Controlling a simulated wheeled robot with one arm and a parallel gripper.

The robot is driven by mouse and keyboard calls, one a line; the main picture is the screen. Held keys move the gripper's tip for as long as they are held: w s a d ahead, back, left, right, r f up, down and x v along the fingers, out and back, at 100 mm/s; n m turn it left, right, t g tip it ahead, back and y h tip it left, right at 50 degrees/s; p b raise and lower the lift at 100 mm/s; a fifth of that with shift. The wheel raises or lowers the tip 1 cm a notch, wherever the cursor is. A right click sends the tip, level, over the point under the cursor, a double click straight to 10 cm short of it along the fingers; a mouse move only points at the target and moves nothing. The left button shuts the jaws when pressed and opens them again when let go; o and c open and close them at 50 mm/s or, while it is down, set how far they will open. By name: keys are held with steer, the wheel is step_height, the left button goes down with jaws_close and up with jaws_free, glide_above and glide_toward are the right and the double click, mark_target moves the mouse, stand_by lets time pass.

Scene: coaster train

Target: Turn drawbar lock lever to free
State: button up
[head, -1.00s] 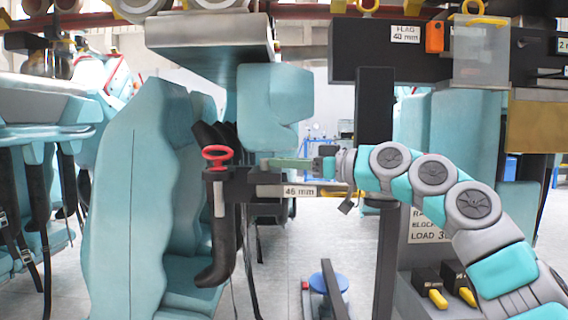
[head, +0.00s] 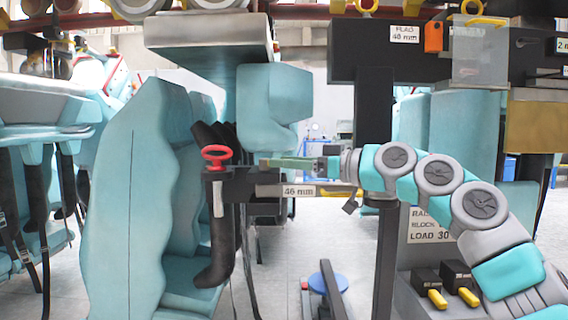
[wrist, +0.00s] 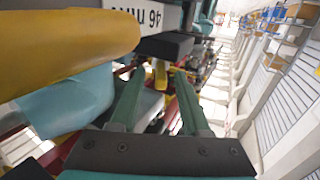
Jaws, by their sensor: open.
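A dark bar with a "46 mm" label (head: 298,191) runs across the middle of the head view. At its left end is a red ring handle (head: 216,155), with a pale grey strip (head: 219,198) hanging below it. A yellow bar (head: 338,192) lies right of the label. I cannot tell which of these is the drawbar lock lever. My gripper (head: 266,163) points left just above the bar, right of the red handle. In the wrist view its two green fingers (wrist: 158,80) are apart with nothing clearly held. A large yellow rounded bar (wrist: 65,48) is close at upper left.
A teal seat shell (head: 135,200) stands left, and a teal block (head: 270,105) hangs above my gripper. A dark post (head: 374,100) stands behind the arm. A box with yellow-handled black blocks (head: 430,280) is at lower right.

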steer(key=b+v, duration=0.1)
steer(key=v, duration=0.6)
